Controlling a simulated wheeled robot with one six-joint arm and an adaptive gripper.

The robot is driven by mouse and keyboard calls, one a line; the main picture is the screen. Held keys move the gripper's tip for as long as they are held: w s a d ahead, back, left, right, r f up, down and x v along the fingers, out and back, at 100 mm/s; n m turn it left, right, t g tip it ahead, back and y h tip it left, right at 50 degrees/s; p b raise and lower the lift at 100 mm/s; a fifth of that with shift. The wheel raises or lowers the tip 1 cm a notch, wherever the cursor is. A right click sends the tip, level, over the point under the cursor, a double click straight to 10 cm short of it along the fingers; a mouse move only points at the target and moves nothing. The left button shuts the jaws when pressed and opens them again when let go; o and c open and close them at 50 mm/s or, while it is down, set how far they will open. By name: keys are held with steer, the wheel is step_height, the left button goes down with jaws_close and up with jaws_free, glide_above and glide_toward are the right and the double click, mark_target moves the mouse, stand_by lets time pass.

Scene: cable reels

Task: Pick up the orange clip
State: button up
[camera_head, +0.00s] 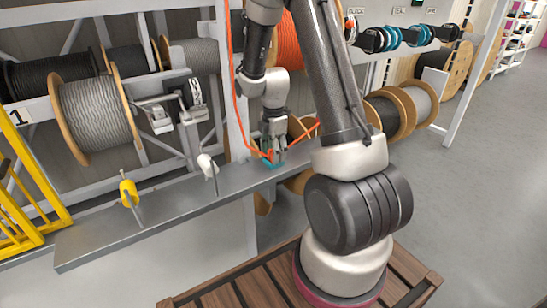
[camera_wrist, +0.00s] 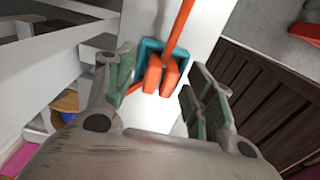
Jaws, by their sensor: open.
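The orange clip (camera_wrist: 169,76) sits in a teal holder (camera_wrist: 150,46) on the grey shelf ledge. In the head view the clip (camera_head: 267,155) is small and partly hidden by my gripper, with the teal holder (camera_head: 274,164) under it. My gripper (camera_wrist: 161,72) is open, its green-padded fingers on either side of the clip with clear space on the right. The left finger looks close to the holder; I cannot tell whether it touches. In the head view my gripper (camera_head: 273,150) points down over the holder.
An orange cable (camera_head: 235,82) hangs beside my arm. On the ledge (camera_head: 180,208) stand a yellow clip (camera_head: 128,190) and a white clip (camera_head: 207,165) on posts. Cable reels (camera_head: 96,115) fill the rack behind. A yellow frame (camera_head: 25,180) stands at left. Floor at right is open.

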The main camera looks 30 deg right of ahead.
steer(key=c, duration=1.1)
step_height(320, 180, up, 10)
steer(key=shift+f, duration=0.1)
step_height(320, 180, up, 5)
steer(key=shift+r, duration=0.1)
stand_by(0.6)
